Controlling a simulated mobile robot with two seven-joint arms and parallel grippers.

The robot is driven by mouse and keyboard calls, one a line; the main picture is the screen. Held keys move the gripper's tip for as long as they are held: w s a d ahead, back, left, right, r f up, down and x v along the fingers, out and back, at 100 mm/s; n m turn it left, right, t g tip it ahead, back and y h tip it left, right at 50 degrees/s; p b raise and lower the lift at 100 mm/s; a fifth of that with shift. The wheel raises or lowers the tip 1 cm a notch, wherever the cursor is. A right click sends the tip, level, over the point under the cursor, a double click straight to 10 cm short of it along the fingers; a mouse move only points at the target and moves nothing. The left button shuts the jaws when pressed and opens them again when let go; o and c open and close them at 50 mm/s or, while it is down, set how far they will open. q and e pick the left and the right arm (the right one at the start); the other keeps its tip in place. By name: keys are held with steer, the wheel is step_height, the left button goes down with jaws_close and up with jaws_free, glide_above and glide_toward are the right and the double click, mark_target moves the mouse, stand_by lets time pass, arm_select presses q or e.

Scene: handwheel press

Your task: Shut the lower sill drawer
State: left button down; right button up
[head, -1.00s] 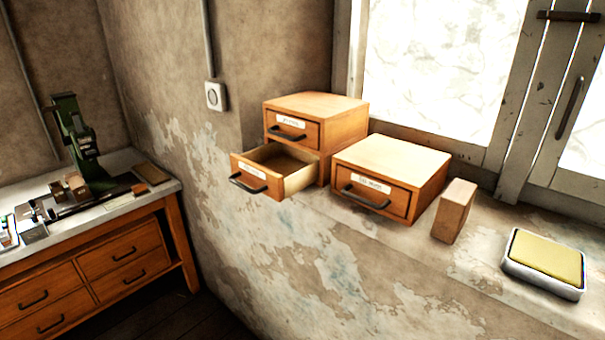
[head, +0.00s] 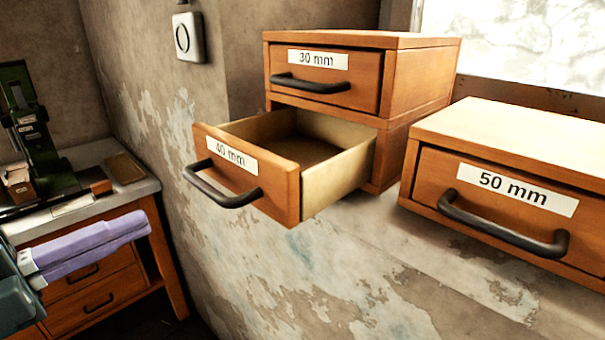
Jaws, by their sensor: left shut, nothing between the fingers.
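The lower sill drawer (head: 272,188), labelled 40 mm, is pulled well out of the two-drawer wooden cabinet on the window sill. Its inside looks empty, and its dark bar handle (head: 222,188) faces front left. The upper drawer (head: 318,78), labelled 30 mm, is closed above it. My left gripper (head: 140,222), with purple fingers, comes in at the lower left. Its fingers are together and empty. It is left of and lower than the open drawer in the picture, apart from it. My right gripper is not in view.
A closed single-drawer box (head: 510,185), labelled 50 mm, stands on the sill to the right. A workbench (head: 140,188) with a green press (head: 35,140) is at the left. A wall switch (head: 188,37) is behind. The space before the open drawer is clear.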

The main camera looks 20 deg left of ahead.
mark_target(226, 186)
arm_select(q)
steer(key=x, duration=0.9)
steer(key=shift+w+p, duration=0.25)
steer(key=shift+p, duration=0.1)
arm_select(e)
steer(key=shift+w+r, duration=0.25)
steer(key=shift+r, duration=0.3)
